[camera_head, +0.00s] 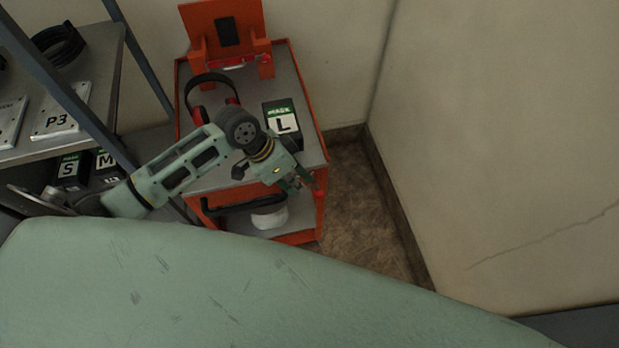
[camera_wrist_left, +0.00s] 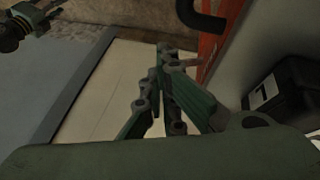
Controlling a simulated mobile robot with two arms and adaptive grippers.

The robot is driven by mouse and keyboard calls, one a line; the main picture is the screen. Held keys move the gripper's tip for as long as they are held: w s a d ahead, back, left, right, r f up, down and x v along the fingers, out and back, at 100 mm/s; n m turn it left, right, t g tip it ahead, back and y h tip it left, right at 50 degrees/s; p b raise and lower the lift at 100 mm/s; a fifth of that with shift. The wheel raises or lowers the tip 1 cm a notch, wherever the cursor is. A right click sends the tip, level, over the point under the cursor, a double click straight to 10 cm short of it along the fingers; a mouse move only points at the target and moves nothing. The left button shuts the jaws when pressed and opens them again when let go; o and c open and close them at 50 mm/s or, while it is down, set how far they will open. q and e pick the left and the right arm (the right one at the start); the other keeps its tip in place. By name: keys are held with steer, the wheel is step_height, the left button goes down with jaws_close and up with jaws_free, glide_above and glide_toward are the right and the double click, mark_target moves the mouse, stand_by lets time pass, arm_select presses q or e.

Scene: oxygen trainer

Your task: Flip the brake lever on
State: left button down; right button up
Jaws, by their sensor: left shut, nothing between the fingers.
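An orange-red cart (camera_head: 318,140) with grey shelves stands against the back wall. No part of it can be clearly made out as the brake lever. My left gripper (camera_head: 303,182) is at the cart's front right corner, shut and empty. In the left wrist view the shut fingers (camera_wrist_left: 170,65) point toward the cart's orange side panel (camera_wrist_left: 212,45), with a dark curved bar (camera_wrist_left: 208,22) close by. I cannot tell whether the fingers touch the cart.
On the cart are a black box marked L (camera_head: 283,124) and red ear muffs (camera_head: 199,113). A white round item (camera_head: 270,215) sits on the lower shelf. A metal shelf unit (camera_head: 108,60) with boxes stands at left. Floor (camera_head: 362,215) right of the cart is clear up to the wall.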

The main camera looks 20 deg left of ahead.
arm_select(q)
steer(key=w+a+r, duration=0.3)
steer(key=r, duration=0.1)
steer(key=shift+w+a+g+h, duration=0.15)
steer(key=shift+a+g+h, duration=0.15)
steer(key=shift+h, duration=0.1)
steer(key=shift+d+r, duration=0.1)
steer(key=p, duration=0.2)
glide_toward(317, 189)
steer(key=x, duration=0.4)
steer(key=shift+d, duration=0.15)
steer(key=shift+d+f, duration=0.25)
steer(key=shift+f, duration=0.35)
steer(key=shift+f, duration=0.1)
